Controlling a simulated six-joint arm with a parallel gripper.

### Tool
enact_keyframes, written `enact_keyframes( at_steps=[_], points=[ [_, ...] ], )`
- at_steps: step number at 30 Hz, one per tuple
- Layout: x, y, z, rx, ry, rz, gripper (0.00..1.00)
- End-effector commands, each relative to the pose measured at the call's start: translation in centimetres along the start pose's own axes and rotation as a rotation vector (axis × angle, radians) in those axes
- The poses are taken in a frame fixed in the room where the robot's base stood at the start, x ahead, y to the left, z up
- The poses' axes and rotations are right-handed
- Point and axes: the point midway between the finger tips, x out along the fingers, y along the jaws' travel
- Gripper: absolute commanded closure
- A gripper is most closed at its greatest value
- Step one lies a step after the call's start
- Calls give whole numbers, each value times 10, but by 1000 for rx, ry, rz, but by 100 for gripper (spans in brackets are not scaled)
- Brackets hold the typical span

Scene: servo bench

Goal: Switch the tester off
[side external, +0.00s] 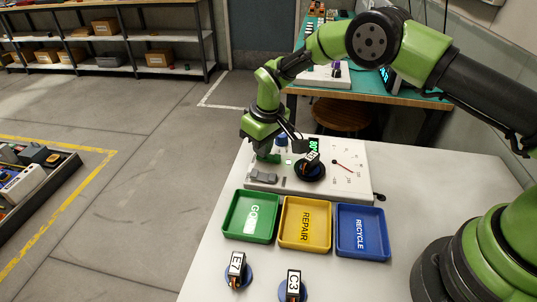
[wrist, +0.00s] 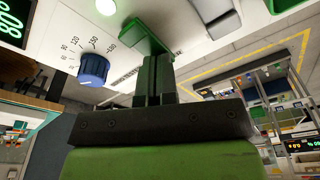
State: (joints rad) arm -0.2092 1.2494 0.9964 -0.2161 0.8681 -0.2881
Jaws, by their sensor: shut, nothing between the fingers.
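The tester (side external: 328,183) is a pale flat box on the white table, with a needle scale at its right. Its green-lit display (side external: 314,145) shows digits, and the display (wrist: 12,22) also shows in the wrist view. A green lamp (wrist: 106,6) is lit; a blue knob (wrist: 93,69) with a printed scale is beside it. A grey switch-like part (side external: 263,177) is at the tester's near left; its position cannot be read. My gripper (side external: 269,157) is shut and empty, low over the tester's left side, between the knob and the grey part. Contact cannot be judged.
A labelled servo (side external: 312,158) sits in the tester's round black holder. Green (side external: 229,235), yellow (side external: 284,241) and blue (side external: 343,250) trays stand in front. Servos E7 (side external: 237,264) and C3 (side external: 293,283) stand on blue round bases nearer. The table's right side is clear.

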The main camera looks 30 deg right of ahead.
Motion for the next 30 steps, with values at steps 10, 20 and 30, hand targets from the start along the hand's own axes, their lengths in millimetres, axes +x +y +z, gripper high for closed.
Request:
enact_keyframes(
  at_steps=[10,20,30],
  points=[
    [-4,0,-1,0,1,0,100],
    [-31,0,-5,1,1,0,100],
    [-59,0,-9,0,1,0,100]
  ],
)
